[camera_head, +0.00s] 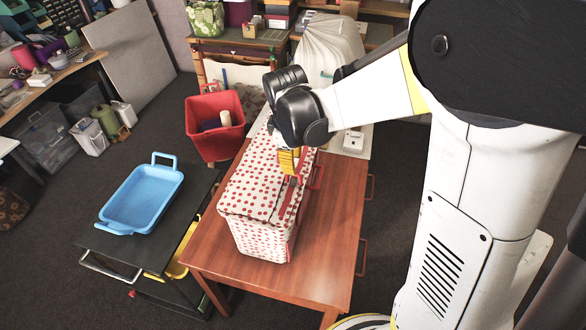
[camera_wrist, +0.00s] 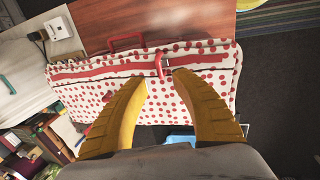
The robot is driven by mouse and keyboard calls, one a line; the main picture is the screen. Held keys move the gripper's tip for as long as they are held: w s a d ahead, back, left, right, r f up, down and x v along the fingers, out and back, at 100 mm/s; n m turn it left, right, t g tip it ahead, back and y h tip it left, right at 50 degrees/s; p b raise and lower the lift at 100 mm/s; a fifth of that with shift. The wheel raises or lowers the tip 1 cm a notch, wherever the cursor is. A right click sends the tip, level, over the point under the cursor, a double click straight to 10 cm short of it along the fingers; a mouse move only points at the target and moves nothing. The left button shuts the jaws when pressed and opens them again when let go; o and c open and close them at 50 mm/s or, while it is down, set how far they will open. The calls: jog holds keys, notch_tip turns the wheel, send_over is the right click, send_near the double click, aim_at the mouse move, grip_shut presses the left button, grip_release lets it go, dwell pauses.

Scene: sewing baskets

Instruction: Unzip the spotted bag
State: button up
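The spotted bag (camera_head: 250,190), white with red dots, stands on the wooden table; it also shows in the wrist view (camera_wrist: 215,85). A red zip strip (camera_wrist: 100,70) runs along its top near one long edge. A small red zip pull (camera_wrist: 159,66) stands on the strip. My gripper (camera_wrist: 159,76) is open above the bag, its two yellow fingers apart, with the pull showing between and just beyond the tips. I cannot tell whether either finger touches it. In the head view my gripper (camera_head: 288,165) is over the bag's far part, and my wrist hides some of it.
A red handle (camera_wrist: 127,42) sticks out from the bag's side by the zip. The wooden table (camera_head: 335,220) is bare to the right. A blue tray (camera_head: 140,199) sits on a black cart at left, and a red bin (camera_head: 213,145) stands behind. A white machine (camera_head: 353,141) is at the table's far end.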

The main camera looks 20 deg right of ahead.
jog(key=f, duration=0.4)
jog(key=w+f+b, duration=0.1)
jog(key=f, duration=0.1)
jog(key=shift+d, duration=0.3)
jog(key=shift+r, duration=0.1)
grip_shut()
